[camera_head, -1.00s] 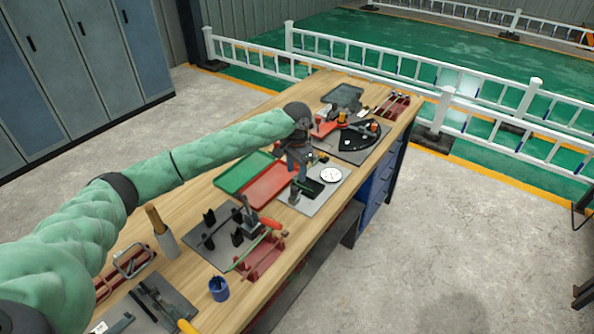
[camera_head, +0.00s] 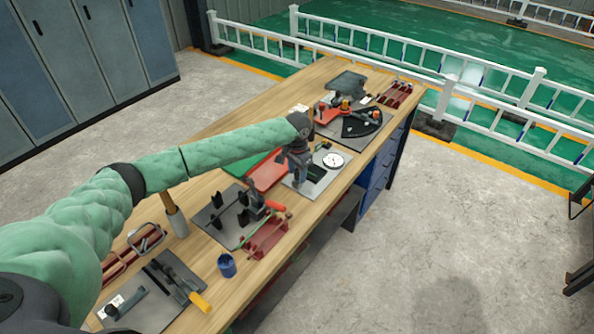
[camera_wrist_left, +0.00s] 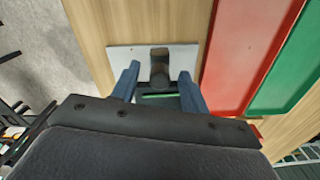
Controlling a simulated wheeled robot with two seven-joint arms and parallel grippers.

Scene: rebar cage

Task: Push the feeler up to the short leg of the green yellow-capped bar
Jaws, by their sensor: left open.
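My left gripper (camera_head: 293,178) is open, pointing down over the left part of a grey plate (camera_head: 302,192) that bears a round white dial (camera_head: 333,160). In the left wrist view, the two blue fingers (camera_wrist_left: 160,85) stand either side of a dark upright piece (camera_wrist_left: 160,70) on the pale plate (camera_wrist_left: 125,57). This may be the feeler; I cannot tell whether the fingers touch it. A thin green strip (camera_wrist_left: 160,95) shows between the fingers, possibly the green bar. Its yellow cap and short leg cannot be made out. My right gripper is not in view.
A red tray (camera_head: 266,172) and a green tray (camera_wrist_left: 290,70) lie beside the plate. Nearer are a plate with black stands (camera_head: 222,222), a red rack (camera_head: 268,238) and a blue cup (camera_head: 227,265). A black fan-shaped fixture (camera_head: 362,124) stands beyond the dial.

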